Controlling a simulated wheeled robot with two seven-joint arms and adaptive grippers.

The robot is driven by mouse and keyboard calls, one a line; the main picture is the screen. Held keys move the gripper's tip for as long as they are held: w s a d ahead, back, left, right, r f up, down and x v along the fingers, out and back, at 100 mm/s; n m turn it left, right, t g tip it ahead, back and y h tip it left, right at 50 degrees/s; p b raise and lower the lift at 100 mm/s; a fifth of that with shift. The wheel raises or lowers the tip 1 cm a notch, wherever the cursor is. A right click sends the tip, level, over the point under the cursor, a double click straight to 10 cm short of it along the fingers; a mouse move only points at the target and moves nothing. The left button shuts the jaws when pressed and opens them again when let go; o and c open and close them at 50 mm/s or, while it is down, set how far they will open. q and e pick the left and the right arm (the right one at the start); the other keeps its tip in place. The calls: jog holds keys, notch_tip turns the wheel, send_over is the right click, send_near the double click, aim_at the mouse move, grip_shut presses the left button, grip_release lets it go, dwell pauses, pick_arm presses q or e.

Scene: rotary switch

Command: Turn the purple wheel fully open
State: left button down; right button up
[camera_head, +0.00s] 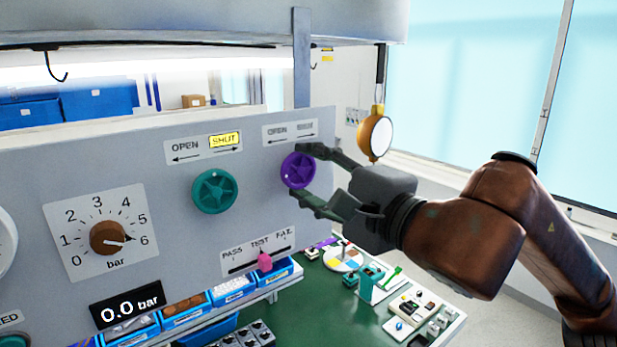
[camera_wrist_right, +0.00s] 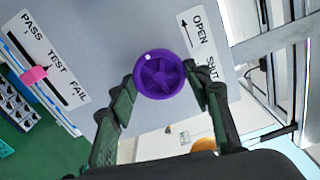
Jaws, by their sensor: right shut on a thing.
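The purple wheel (camera_head: 298,171) is mounted on the grey panel below a label with OPEN and a second word. My right gripper (camera_head: 303,172) comes in from the right, with one finger at the wheel's upper edge and one at its lower edge, shut on its rim. In the right wrist view the purple wheel (camera_wrist_right: 161,74) sits between the two fingertips (camera_wrist_right: 160,82), with a small white dot on its rim. The label (camera_wrist_right: 205,45) with OPEN, SHUT and an arrow lies beside it. My left gripper is not in view.
A teal wheel (camera_head: 215,191) sits left of the purple one, under a label with SHUT lit yellow. A brown knob (camera_head: 109,238), a 0.0 bar display (camera_head: 127,304) and a pink slider (camera_head: 265,261) are on the panel. Blue bins (camera_head: 185,309) and small items crowd the green bench below.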

jog(key=n, duration=0.3)
jog(key=shift+n, duration=0.3)
jog(key=n+p, duration=0.1)
jog(key=n, duration=0.3)
jog(key=shift+r+n, duration=0.1)
jog(key=shift+n, duration=0.2)
jog(key=n+p, duration=0.1)
jog(key=n, duration=0.3)
jog(key=shift+n, duration=0.3)
jog(key=n+p, duration=0.1)
jog(key=n, duration=0.3)
jog(key=shift+a+n, duration=0.1)
jog(key=shift+n, duration=0.2)
jog(key=o, duration=1.1)
jog(key=shift+o, duration=0.3)
jog(key=v, duration=1.2)
